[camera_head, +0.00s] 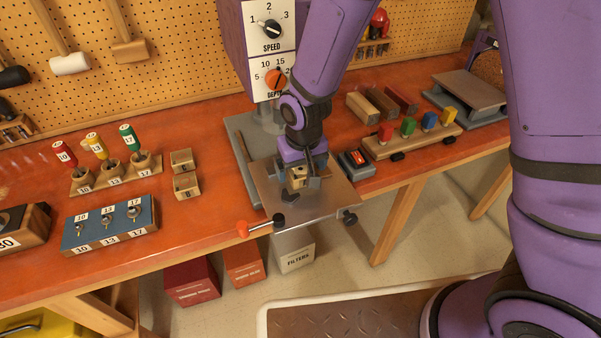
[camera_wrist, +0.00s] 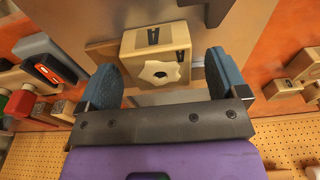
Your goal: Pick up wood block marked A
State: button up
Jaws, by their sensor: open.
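A pale wood block (camera_wrist: 150,44) with a dark slot and a dark round hole lies between the two blue fingers of my gripper (camera_wrist: 164,72) in the wrist view. The fingers stand apart, with a visible gap on each side of the block. In the head view, the block (camera_head: 297,172) sits on the grey metal drill-press table (camera_head: 325,193), partly hidden by my gripper (camera_head: 300,178), which is lowered over it. No letter A is legible on it.
Two small wood blocks, one behind (camera_head: 182,158) and one in front (camera_head: 186,187), stand left of the press. The drill press (camera_head: 262,45) rises close behind my arm. A peg rack (camera_head: 412,141) stands to the right.

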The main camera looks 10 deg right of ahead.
jog(key=shift+f, duration=0.25)
jog(key=c, duration=1)
jog(key=shift+r, duration=0.15)
